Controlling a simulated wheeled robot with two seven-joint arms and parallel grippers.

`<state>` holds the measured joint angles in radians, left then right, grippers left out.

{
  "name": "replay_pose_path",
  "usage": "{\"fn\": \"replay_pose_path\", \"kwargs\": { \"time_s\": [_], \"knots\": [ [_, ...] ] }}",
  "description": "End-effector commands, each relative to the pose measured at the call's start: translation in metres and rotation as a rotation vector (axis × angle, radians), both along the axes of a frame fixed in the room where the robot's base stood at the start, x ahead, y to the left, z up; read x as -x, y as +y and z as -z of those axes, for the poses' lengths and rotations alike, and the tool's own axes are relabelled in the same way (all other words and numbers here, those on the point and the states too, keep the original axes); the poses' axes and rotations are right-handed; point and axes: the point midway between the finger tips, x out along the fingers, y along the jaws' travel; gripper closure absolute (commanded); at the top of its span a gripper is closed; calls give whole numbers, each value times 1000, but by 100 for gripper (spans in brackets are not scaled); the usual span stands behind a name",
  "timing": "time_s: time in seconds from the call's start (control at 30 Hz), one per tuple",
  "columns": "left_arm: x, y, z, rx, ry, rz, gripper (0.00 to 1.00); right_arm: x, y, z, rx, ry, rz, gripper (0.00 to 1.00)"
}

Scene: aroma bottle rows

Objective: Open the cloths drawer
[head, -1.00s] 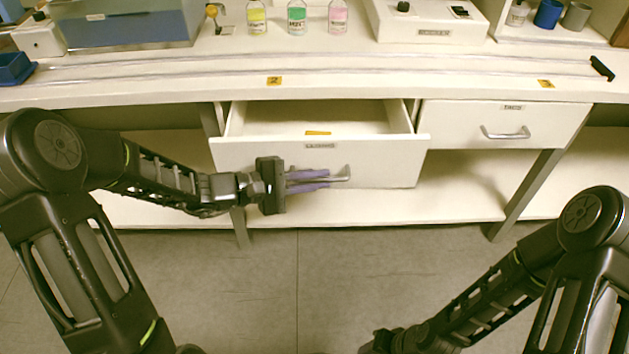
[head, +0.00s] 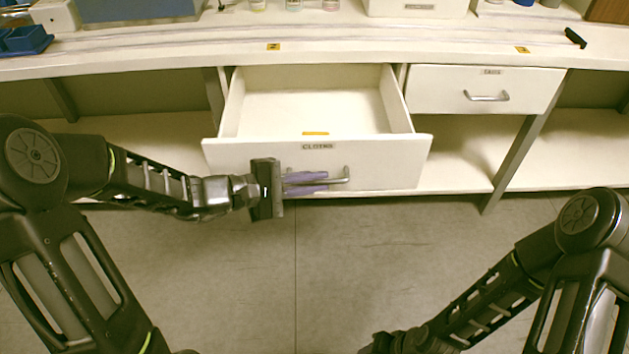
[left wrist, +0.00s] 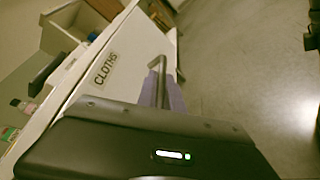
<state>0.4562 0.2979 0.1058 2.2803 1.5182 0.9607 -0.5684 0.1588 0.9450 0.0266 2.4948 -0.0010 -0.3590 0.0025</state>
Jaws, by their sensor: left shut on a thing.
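The cloths drawer (head: 240,155) is pulled well out of the bench in the head view, with the label CLOTHS (head: 317,146) on its front. A small orange tag (head: 315,133) shows inside, and the rest of the visible floor is bare. My left gripper (head: 325,183) is shut on the drawer's metal handle (head: 346,176). In the left wrist view the drawer front (left wrist: 125,70) and handle (left wrist: 183,68) show beyond the gripper body. My right arm comes in at the lower right, its gripper (head: 378,344) cut off by the bottom edge.
A second, closed drawer (head: 540,92) with a handle sits to the right. The bench top (head: 180,52) above holds bottles at the back and a blue tray (head: 25,40) at the left. A lower shelf (head: 450,172) lies below. The floor in front is clear.

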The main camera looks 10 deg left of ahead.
Motion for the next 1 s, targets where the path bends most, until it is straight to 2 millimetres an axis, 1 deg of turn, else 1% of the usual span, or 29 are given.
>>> {"fn": "replay_pose_path", "kwargs": {
  "time_s": [0.13,0.17,0.4,0.43,0.67,0.77,0.87,1.0],
  "knots": [
    [0,1,0,-1,0,-2,100,0,0,0,0,0,0,64],
    [0,1,0,-1,0,-2,88,0,0,0,0,0,0,64],
    [0,0,0,-1,0,-1,69,0,0,0,0,0,0,64],
    [0,0,0,-1,0,-1,68,0,0,0,0,0,0,64],
    [0,1,0,-1,0,-1,68,0,0,0,0,0,0,64],
    [2,4,-1,-1,0,-1,68,0,0,-1,0,0,0,64],
    [6,12,-4,0,0,-4,68,0,0,-4,0,1,-1,64],
    [18,29,-9,-1,-1,-4,68,1,1,-8,-1,1,-3,64]
  ]
}}
